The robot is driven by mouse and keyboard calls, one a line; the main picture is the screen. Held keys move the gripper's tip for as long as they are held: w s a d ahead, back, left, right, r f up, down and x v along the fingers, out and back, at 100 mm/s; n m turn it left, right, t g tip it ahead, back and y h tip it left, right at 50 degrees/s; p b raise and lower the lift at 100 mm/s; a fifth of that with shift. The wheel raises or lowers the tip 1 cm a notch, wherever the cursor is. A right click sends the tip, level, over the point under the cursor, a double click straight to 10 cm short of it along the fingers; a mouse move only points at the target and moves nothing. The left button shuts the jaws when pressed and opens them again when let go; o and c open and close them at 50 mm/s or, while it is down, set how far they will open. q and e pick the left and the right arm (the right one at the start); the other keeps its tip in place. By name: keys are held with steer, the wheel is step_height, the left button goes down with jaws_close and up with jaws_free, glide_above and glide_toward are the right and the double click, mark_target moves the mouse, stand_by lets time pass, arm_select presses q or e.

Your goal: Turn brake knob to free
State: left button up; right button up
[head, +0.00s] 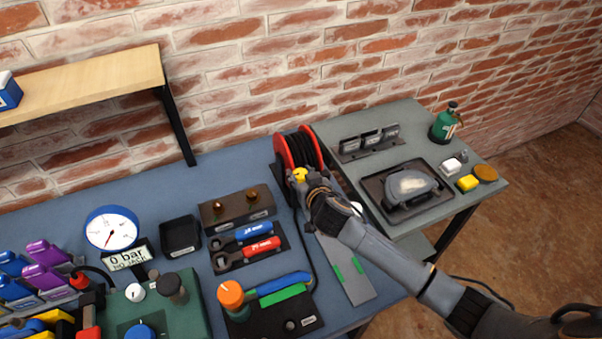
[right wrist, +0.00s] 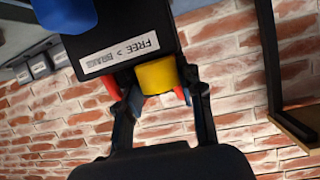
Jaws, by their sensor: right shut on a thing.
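The yellow brake knob (head: 299,174) is on the front of the red and black reel (head: 284,152) at the back of the blue bench. In the right wrist view the knob (right wrist: 157,76) sits between the two fingers of my right gripper (right wrist: 160,88), which is shut on it. A white label (right wrist: 120,54) reading FREE > BRAKE, upside down in that view, is on the dark housing beside the knob. The knob's exact setting cannot be told. In the head view my right gripper (head: 308,183) hides part of the reel's front. My left gripper is not in view.
Two wrenches (head: 245,245), a black tray (head: 180,236) and a gauge (head: 112,229) stand left of the reel. A grey side table (head: 375,120) with a dark tray (head: 372,184) is at the right. A wooden shelf (head: 100,78) hangs at the upper left.

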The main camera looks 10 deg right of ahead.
steer(key=n+g+y+p, duration=0.1)
steer(key=n+y+p, duration=0.1)
steer(key=n+y, duration=0.1)
steer(key=shift+d+r+p, duration=0.1)
steer(key=shift+r+p, duration=0.05)
steer(key=shift+p, duration=0.2)
steer(key=n+y, duration=0.2)
steer(key=shift+g+y+p, duration=0.3)
steer(key=shift+g+p, duration=0.05)
steer(key=shift+g, duration=0.05)
steer(key=shift+w+a+n+g+y, duration=0.1)
steer(key=shift+a+n+g+y, duration=0.1)
steer(key=shift+n+g+y, duration=0.25)
steer(key=shift+n+g+y+b, duration=0.7)
steer(key=shift+n+g+y, duration=0.05)
steer(key=shift+n+y, duration=0.2)
steer(key=o, duration=1.2)
steer(key=shift+d, duration=0.1)
